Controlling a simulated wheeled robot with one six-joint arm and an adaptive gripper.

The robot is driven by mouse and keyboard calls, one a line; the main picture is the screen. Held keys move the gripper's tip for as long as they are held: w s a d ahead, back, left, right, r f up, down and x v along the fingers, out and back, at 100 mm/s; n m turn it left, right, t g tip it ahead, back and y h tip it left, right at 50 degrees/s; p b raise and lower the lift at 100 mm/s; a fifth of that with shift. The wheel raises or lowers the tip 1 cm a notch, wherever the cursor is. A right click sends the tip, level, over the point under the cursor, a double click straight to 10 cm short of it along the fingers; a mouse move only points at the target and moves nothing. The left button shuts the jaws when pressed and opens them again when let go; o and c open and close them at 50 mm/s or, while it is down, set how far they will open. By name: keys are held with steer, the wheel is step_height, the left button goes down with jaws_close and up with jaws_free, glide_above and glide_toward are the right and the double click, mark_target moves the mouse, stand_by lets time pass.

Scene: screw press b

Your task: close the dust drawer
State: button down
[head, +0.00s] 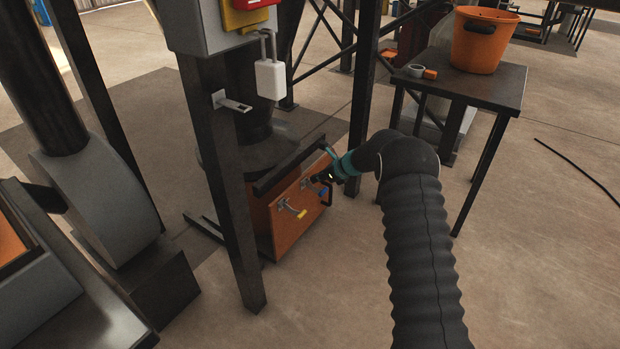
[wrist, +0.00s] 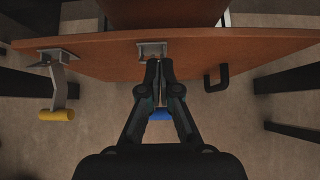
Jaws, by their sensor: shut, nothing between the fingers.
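The dust drawer (head: 283,232) is an orange-brown box low under the dark round hopper. Its front panel (wrist: 100,55) spans the top of the wrist view. A latch with a yellow grip (wrist: 57,115) hangs at the panel's left. A metal bracket (wrist: 151,49) is at mid-panel, and a blue grip (wrist: 159,114) shows below it, partly hidden by my fingers. A black pull handle (wrist: 216,78) is to the right. My gripper (wrist: 160,64) is shut and empty, its tips at the bracket; I cannot tell if they touch. Any gap behind the panel is unclear.
Another post (head: 363,95) rises behind my gripper. A table (head: 475,82) with an orange bucket (head: 480,40) is at right. The floor in front is clear.

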steer(key=f+v, duration=0.1)
steer(key=v, duration=1)
steer(key=s+d+f+m+t+y+p, duration=0.2)
steer(key=s+d+f+m+y, duration=0.1)
steer(key=s+d+f, duration=0.65)
steer(key=w+a+n+t+y, duration=0.1)
steer(key=w+a+n+y, duration=0.1)
steer(key=w+a, duration=0.7)
steer(key=a+n, duration=0.1)
steer(key=a, duration=0.1)
steer(key=shift+a+f+t+y, duration=0.3)
steer(key=shift+a, duration=0.05)
